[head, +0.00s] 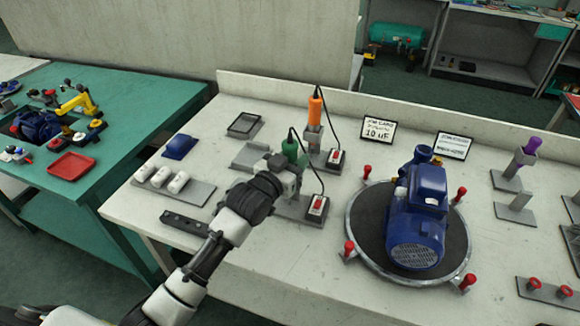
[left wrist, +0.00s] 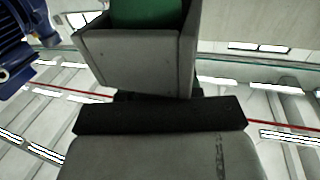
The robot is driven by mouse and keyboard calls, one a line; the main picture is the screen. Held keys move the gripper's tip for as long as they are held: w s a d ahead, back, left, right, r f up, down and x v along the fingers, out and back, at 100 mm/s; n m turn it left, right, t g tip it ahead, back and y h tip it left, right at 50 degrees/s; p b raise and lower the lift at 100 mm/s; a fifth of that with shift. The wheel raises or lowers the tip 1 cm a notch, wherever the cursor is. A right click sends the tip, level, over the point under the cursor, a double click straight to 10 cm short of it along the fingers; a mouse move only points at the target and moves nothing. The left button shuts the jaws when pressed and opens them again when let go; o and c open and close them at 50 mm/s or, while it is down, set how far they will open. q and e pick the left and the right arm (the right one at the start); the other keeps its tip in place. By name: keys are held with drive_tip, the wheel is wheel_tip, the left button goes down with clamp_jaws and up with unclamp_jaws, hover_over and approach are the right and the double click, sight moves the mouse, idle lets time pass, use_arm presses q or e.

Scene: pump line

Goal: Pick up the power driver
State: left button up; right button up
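Two power drivers stand upright in grey holders on the pale bench. One is orange (head: 315,110), and the nearer one is green (head: 290,148). Each has a black cable running to a small box with a red switch. My left gripper (head: 284,172) is at the green driver's holder, and my wrist hides part of that holder. In the left wrist view, the green driver (left wrist: 147,13) rises from a grey holder (left wrist: 135,58) just ahead of the gripper. I cannot make out the fingertips or whether they touch anything. My right gripper is out of view.
A blue motor (head: 418,215) sits on a round turntable (head: 352,220) with red knobs, right of the drivers. A tray (head: 195,192) with white cylinders and a blue part (head: 180,147) lie left. Two signs (head: 378,130) stand behind. The front middle of the bench is clear.

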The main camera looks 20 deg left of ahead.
use_arm(q)
drive_tip(key=shift+c, duration=1.4)
drive_tip(key=shift+r, duration=0.1)
wheel_tip(320, 180, up, 23)
drive_tip(key=p, duration=0.5)
